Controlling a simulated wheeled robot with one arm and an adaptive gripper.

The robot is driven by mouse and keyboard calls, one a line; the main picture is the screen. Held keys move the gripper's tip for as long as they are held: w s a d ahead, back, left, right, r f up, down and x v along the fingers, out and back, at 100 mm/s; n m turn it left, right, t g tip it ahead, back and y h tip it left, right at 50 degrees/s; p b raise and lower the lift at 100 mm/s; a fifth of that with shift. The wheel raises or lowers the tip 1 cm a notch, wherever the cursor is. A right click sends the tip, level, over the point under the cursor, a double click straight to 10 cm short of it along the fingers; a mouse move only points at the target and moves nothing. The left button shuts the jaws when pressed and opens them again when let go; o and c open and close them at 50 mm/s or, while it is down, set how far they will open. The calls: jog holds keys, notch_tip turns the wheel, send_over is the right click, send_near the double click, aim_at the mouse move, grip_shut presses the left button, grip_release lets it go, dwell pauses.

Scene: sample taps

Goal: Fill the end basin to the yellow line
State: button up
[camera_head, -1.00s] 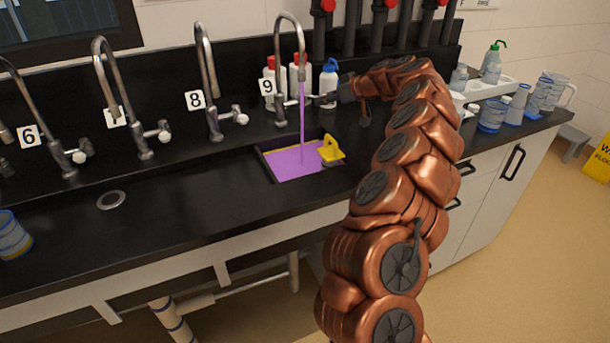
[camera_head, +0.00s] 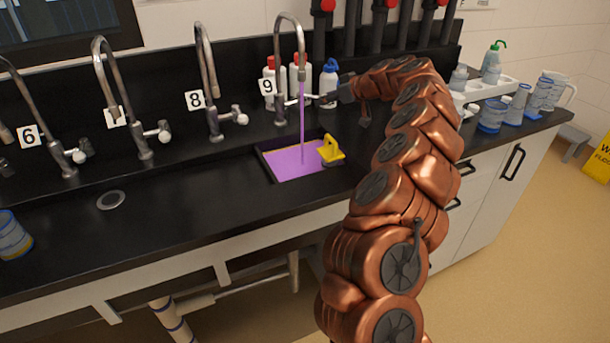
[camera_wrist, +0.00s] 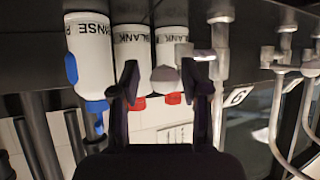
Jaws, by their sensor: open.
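Tap 9 (camera_head: 289,60) stands at the right end of the row. A purple stream (camera_head: 302,125) runs from its spout into the end basin (camera_head: 264,165), where purple liquid (camera_head: 290,164) covers the floor. A thin yellow line (camera_head: 308,143) shows along the basin's back wall, close to the liquid's edge; the exact gap is too small to tell. A yellow handled piece (camera_head: 331,151) is at the basin's right side. My gripper (camera_head: 335,95) is beside tap 9's handle. In the wrist view my gripper (camera_wrist: 166,88) is open, with the handle's grey knob (camera_wrist: 166,76) between its fingers; contact is unclear.
White bottles with red caps (camera_head: 300,75) and one with a blue cap (camera_head: 329,82) stand close behind my gripper. Tap 8 (camera_head: 207,80) is to the left. Beakers and a jug (camera_head: 548,90) stand at the far right. The counter left of the basin is largely clear.

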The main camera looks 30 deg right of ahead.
dwell(0.4)
jog(key=shift+s+a+f+b, duration=0.15)
jog(key=shift+s+a+b, duration=0.05)
jog(key=shift+a+b, duration=0.35)
jog(key=shift+s+a+b, duration=0.3)
jog(key=shift+a+b, duration=0.15)
jog(key=shift+a, duration=0.15)
jog(key=shift+s+a+b, duration=0.3)
jog(key=shift+a+b, duration=0.15)
jog(key=shift+a, duration=0.2)
jog(key=shift+s+a+b, duration=0.3)
jog(key=shift+a+b, duration=0.15)
jog(key=shift+a, duration=0.15)
